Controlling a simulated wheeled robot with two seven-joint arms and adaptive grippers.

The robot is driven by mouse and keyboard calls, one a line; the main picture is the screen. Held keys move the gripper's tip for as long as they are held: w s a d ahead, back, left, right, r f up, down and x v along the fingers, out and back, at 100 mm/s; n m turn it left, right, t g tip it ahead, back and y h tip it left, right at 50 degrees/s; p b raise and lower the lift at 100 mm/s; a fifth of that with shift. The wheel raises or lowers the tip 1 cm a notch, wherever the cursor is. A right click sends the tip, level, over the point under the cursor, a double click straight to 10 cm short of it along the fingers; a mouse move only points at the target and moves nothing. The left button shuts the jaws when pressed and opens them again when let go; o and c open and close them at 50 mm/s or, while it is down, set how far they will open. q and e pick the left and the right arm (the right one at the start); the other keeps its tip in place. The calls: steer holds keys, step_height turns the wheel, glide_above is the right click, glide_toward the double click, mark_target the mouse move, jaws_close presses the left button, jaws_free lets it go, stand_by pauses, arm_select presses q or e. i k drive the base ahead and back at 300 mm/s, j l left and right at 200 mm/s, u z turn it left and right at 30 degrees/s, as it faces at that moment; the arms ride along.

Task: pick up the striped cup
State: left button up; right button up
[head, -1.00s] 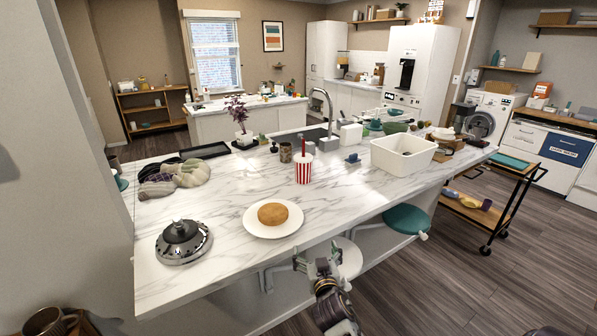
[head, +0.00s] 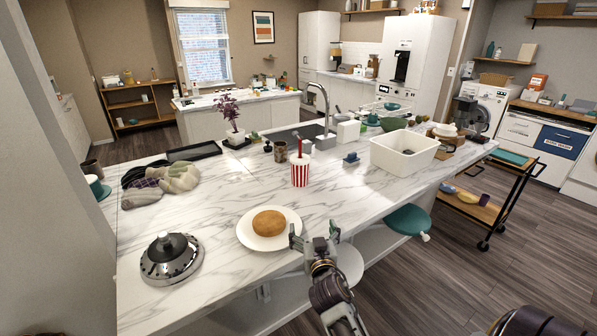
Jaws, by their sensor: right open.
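The striped cup (head: 300,170) is red and white with a lid and a red straw. It stands upright on the marble counter (head: 210,210), behind and right of a white plate (head: 284,240) with a round brown cake (head: 270,223). My right gripper (head: 313,232) is open and empty at the counter's front edge, beside the plate's right side. It is nearer to me than the cup and apart from it. My left gripper is not in view.
A metal dome lid (head: 171,258) stands at the front left. Cloths (head: 163,182) lie behind it. A white tub (head: 404,151) stands right of the cup, and a patterned mug (head: 280,152) stands behind it. Two stools, one teal (head: 408,219), stand below the front edge. Counter between cup and gripper is clear.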

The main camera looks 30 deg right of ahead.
mark_target(300, 168)
steer(key=i+l, duration=0.25)
steer(key=i, duration=0.15)
steer(key=i+l, duration=0.2)
steer(key=i, duration=0.2)
